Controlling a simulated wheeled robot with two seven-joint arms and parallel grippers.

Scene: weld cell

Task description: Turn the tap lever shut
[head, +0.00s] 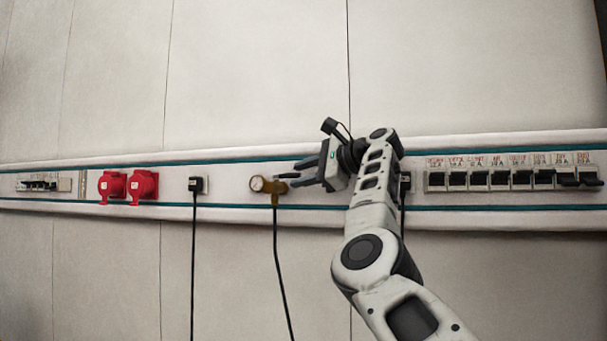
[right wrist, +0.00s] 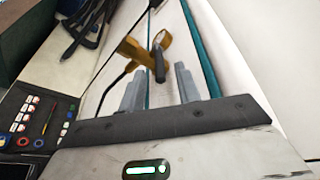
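The brass tap (head: 270,186) with a round pale dial face sits on the wall rail, a dark hose hanging below it. My right gripper (head: 296,178) is just to its right, its fingers pointing left at it. In the right wrist view the tap (right wrist: 134,47) shows beyond the fingers, and its dark-gripped lever (right wrist: 158,66) points toward the gap between them. I cannot tell whether either finger touches the lever. My left gripper is out of view.
Red sockets (head: 128,186) and a black plug (head: 196,184) with a hanging cable are on the rail left of the tap. A row of breakers (head: 500,179) lies right of my arm. The right wrist view shows a dark tool panel (right wrist: 35,118) at left.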

